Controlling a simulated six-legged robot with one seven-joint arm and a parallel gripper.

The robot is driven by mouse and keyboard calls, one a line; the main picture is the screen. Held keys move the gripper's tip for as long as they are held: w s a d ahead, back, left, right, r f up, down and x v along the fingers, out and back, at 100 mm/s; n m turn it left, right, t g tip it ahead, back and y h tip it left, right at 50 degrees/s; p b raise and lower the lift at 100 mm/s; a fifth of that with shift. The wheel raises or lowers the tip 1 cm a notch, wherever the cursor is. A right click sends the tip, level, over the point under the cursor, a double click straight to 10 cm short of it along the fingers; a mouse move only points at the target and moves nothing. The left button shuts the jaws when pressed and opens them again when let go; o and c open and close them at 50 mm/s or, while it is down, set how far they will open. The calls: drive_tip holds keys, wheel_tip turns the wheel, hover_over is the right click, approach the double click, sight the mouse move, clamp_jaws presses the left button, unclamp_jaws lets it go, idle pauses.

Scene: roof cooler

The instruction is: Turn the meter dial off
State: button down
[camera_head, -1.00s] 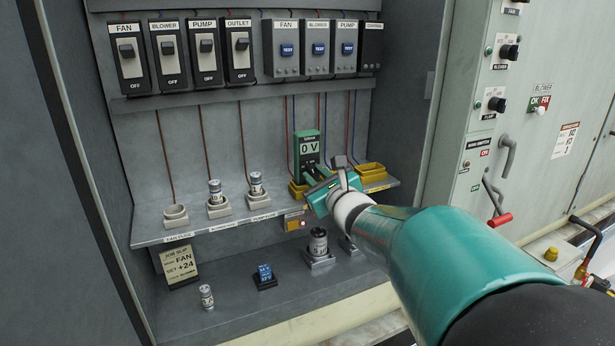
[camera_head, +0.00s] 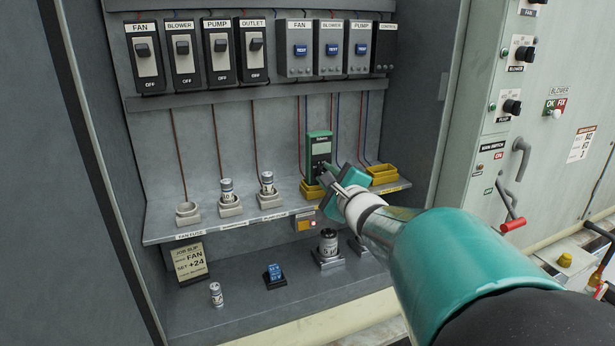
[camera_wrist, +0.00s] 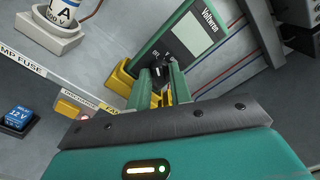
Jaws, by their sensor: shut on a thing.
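The green meter (camera_head: 319,150) stands upright in a yellow holder on the shelf, below the test boxes. Its grey screen is blank in the head view, and it also looks blank in the wrist view (camera_wrist: 200,38). The black meter dial (camera_wrist: 158,73) sits low on the meter's face, with small letters around it. My gripper (camera_wrist: 161,78) is shut on the dial, a green finger on each side. In the head view my gripper (camera_head: 328,180) covers the meter's lower part and hides the dial. I cannot read where the dial points.
An empty yellow holder (camera_head: 383,174) sits right of the meter. Fuses in sockets (camera_head: 229,200) stand to its left. Below are a blue relay (camera_head: 274,277), a loose fuse (camera_head: 216,295) and a job slip (camera_head: 190,262). Breaker switches (camera_head: 145,60) line the panel above.

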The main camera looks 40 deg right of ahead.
drive_tip(key=shift+n, duration=0.5)
drive_tip(key=c, duration=1.3)
unclamp_jaws()
drive_tip(key=shift+o, duration=0.2)
